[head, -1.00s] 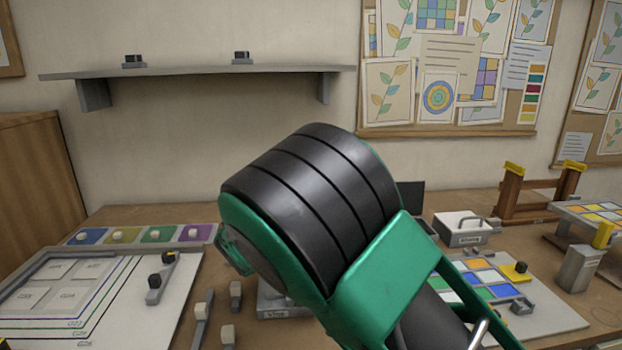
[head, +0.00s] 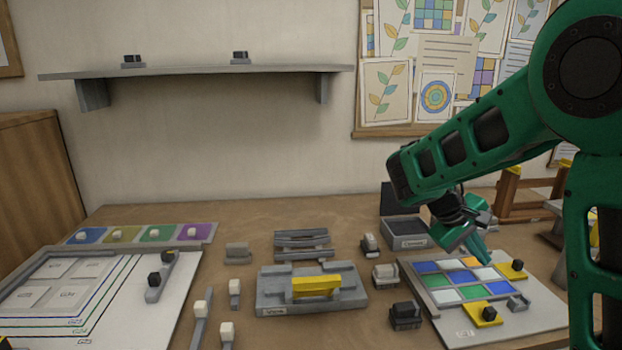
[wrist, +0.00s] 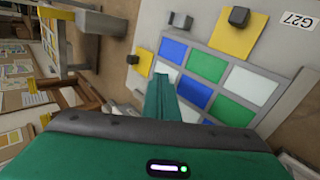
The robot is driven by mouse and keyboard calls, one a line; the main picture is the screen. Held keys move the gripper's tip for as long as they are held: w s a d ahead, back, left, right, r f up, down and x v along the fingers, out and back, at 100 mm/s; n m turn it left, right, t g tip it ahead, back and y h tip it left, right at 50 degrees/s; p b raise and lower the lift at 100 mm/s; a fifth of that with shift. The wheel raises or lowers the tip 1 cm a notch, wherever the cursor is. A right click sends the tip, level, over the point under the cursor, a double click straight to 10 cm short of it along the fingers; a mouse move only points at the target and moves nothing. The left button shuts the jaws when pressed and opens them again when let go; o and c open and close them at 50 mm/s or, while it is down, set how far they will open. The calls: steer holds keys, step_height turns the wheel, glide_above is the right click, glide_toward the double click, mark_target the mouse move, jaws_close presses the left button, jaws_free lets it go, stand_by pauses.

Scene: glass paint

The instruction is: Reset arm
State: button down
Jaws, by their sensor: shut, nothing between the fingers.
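My green and black arm reaches in from the right in the head view. My gripper (head: 484,258) points down just above the far side of the coloured glass panel (head: 456,297), with its fingers together and nothing between them. In the wrist view the green fingers (wrist: 158,95) are closed beside the blue, white and green panes of the panel (wrist: 205,66). I cannot tell whether the fingertips touch the panel.
A grey fixture with a yellow bar (head: 316,286) stands mid-table. A dark open box (head: 408,238) is behind the panel. Yellow plates with dark knobs (head: 484,314) lie on the panel board. A wall shelf (head: 200,72) hangs at the back left.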

steer(key=s+d, duration=0.1)
steer(key=s, duration=0.1)
steer(key=s+d+m+y, duration=0.1)
steer(key=s, duration=0.1)
steer(key=s+d+m+g+y, duration=0.1)
steer(key=s+d, duration=0.1)
steer(key=shift+f, duration=0.4)
steer(key=s, duration=0.2)
steer(key=s+d+m+y, duration=0.1)
steer(key=s, duration=0.2)
steer(key=s+m+y, duration=0.1)
steer(key=s, duration=0.2)
steer(key=shift+d+f+g, duration=0.3)
steer(key=shift+d, duration=0.05)
steer(key=s+a+m+y, duration=0.2)
steer(key=s, duration=0.6)
steer(key=s+a+m+y, duration=0.2)
steer(key=s+m, duration=0.1)
steer(key=s, duration=0.5)
steer(key=shift+s+f, duration=0.35)
steer(key=shift+f, duration=0.05)
steer(key=shift+a, duration=0.1)
steer(key=shift+w+f, duration=0.25)
steer(key=shift+w, duration=0.4)
